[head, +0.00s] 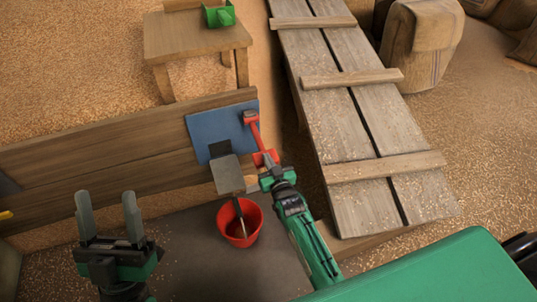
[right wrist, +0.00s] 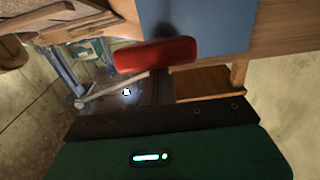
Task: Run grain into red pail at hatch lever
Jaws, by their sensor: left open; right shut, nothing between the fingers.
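A red pail (head: 229,218) stands on the dark floor below a grey chute (head: 226,172). A thin streak runs from the chute's lip down into the pail; I cannot tell whether it is grain. A blue panel (head: 205,125) on the plank wall carries the red hatch lever (head: 253,133), which slants down to the right. My right gripper (head: 266,160) is shut and empty at the lever's lower end; I cannot tell whether they touch. In the right wrist view the red handle (right wrist: 155,55) lies just ahead of it. My left gripper (head: 108,212) is open and empty, left of the pail.
A plank wall (head: 90,140) runs behind the pail. A wooden ramp with cross slats (head: 365,130) rises at the right. A wooden table (head: 195,38) with a green scoop-like object (head: 219,15) stands behind, and sacks (head: 421,45) stand at the back right. Loose grain covers the ground.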

